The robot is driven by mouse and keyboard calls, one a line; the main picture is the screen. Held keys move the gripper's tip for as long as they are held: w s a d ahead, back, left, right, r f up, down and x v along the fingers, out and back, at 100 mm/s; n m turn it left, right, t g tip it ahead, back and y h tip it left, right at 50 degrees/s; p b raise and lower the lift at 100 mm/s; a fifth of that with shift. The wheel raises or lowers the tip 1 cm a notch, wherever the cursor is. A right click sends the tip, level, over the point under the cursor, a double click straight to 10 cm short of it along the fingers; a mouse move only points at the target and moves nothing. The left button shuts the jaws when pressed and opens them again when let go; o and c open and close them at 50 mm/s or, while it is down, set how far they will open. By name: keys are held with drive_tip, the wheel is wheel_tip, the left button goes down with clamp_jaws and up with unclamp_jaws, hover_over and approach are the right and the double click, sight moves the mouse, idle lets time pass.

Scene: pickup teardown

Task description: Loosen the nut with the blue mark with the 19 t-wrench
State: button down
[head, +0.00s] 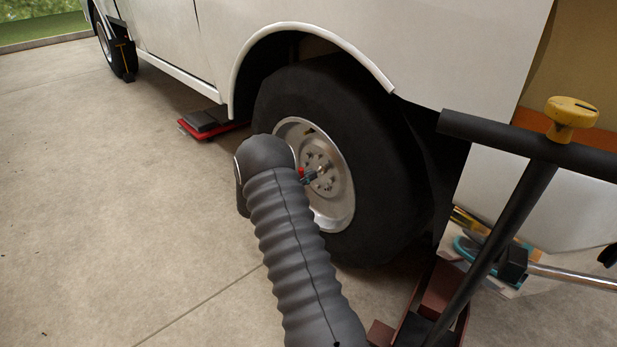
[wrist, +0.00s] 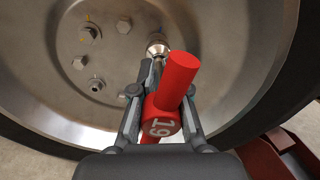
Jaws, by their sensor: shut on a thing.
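My gripper (wrist: 166,82) is shut on the red t-wrench (wrist: 178,80), which has a white 19 on its end. In the wrist view the wrench's metal shaft points toward the wheel. A shiny round end (wrist: 158,48) shows beyond it at the wheel face; I cannot tell whether it is seated on a nut. Several wheel nuts (wrist: 79,62) show to the left, some with small orange marks. In the head view my gripper (head: 312,178) and a bit of red wrench (head: 301,172) are in front of the hub.
The wheel's black tire (head: 385,170) sits under the white vehicle body (head: 330,30). A dark red jack (head: 440,290) with a black T-handle (head: 500,230) stands close on the right. A red and black item (head: 212,122) lies under the vehicle. The floor at left is clear.

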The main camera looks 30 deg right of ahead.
sight(327, 167)
drive_tip(key=shift+w+d, duration=0.2)
drive_tip(key=shift+d, duration=0.85)
drive_tip(key=shift+r, duration=0.15)
drive_tip(key=shift+n+p, duration=0.7)
drive_tip(key=shift+p, duration=0.05)
drive_tip(key=n+p, duration=0.3)
drive_tip(key=n, duration=0.1)
drive_tip(key=shift+d, duration=0.15)
drive_tip(key=shift+n+p, duration=0.6)
drive_tip(key=shift+n, duration=0.4)
